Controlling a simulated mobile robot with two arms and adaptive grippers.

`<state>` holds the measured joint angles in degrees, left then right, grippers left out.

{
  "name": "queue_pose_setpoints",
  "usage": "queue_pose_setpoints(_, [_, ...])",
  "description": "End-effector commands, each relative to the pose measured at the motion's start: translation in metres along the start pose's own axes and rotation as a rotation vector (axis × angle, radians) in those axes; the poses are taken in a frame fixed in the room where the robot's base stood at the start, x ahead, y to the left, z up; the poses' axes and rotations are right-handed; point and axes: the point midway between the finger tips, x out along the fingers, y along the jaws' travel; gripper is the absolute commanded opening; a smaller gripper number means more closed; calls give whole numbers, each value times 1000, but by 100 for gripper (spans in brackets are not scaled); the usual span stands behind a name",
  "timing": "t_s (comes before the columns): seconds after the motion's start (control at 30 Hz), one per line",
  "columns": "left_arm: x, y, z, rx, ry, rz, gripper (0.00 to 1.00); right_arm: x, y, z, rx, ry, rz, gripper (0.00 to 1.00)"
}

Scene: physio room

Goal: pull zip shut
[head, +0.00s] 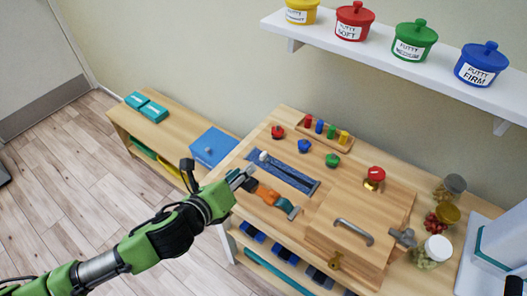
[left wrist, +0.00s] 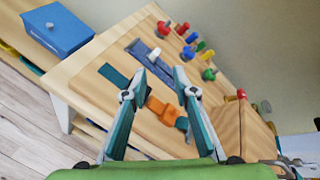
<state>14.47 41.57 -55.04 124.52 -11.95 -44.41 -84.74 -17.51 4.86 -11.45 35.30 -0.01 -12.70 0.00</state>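The zip is set in a dark blue fabric panel (head: 290,177) on the slanted wooden activity board. Its white pull (head: 263,156) is at the panel's upper left end. In the left wrist view, the pull (left wrist: 154,54) and blue panel (left wrist: 139,50) lie just beyond the fingertips. My left gripper (head: 246,178) is beside the panel's left end, close to the pull in the picture. In the left wrist view, its two fingers (left wrist: 159,78) stand apart with nothing held between them. Contact with the board cannot be told. My right gripper is not in view.
An orange buckle (head: 268,195) on a teal strap lies just in front of the zip. Coloured knobs (head: 304,146) and pegs (head: 319,126) stand behind it. A metal handle (head: 354,231) is to the right. A blue box (head: 209,148) stands on the low bench at left.

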Motion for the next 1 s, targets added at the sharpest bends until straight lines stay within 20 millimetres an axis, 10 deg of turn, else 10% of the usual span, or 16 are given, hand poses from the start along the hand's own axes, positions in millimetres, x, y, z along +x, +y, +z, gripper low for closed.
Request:
queue_pose_setpoints(0.3, [8,19,9,747,20,-122,26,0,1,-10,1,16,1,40])
queue_pose_setpoints(1.0, [115,8,1,791,21,-132,26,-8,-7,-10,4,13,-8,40])
